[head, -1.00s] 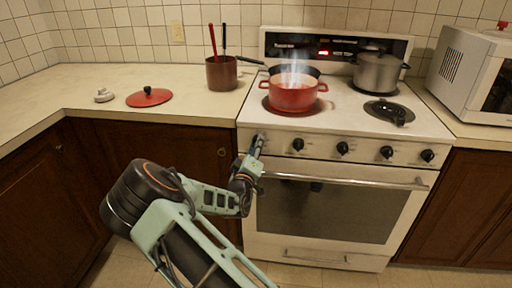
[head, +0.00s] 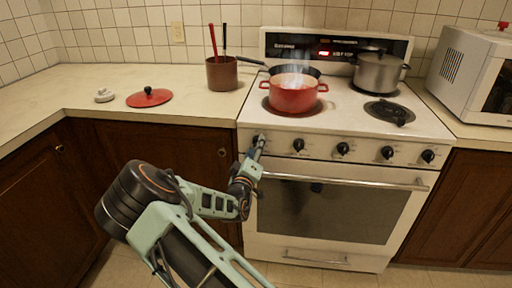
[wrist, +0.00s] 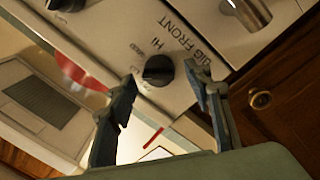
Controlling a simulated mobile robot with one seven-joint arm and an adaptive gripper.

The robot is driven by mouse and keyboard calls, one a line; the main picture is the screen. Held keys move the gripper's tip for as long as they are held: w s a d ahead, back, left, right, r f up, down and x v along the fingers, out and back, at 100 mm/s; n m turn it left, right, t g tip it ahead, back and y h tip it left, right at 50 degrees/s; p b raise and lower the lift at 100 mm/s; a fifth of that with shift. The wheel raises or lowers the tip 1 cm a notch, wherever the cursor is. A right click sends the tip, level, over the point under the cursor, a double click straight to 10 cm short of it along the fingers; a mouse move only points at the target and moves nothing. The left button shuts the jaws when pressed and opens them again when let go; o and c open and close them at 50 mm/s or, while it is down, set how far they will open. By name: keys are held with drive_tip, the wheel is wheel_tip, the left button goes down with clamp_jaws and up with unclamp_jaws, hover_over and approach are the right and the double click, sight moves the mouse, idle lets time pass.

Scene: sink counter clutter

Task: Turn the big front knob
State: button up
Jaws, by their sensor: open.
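The big front knob (wrist: 158,70) is a round black knob on the white stove panel, with "HI" and "BIG FRONT" printed by it in the wrist view. My gripper (wrist: 161,78) is open, with one finger to each side of the knob in that view. I cannot tell whether either finger touches it. In the head view my gripper (head: 255,150) is at the left end of the stove's front panel and largely hides the leftmost knob there.
Other black knobs (head: 343,148) run along the panel to the right. The oven handle (head: 345,181) lies just below. A red pot (head: 293,95) with pale vapour or flame above it stands on the front left burner. A grey pot (head: 379,73) stands behind right.

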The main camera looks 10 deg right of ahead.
drive_tip(key=v, duration=1.1)
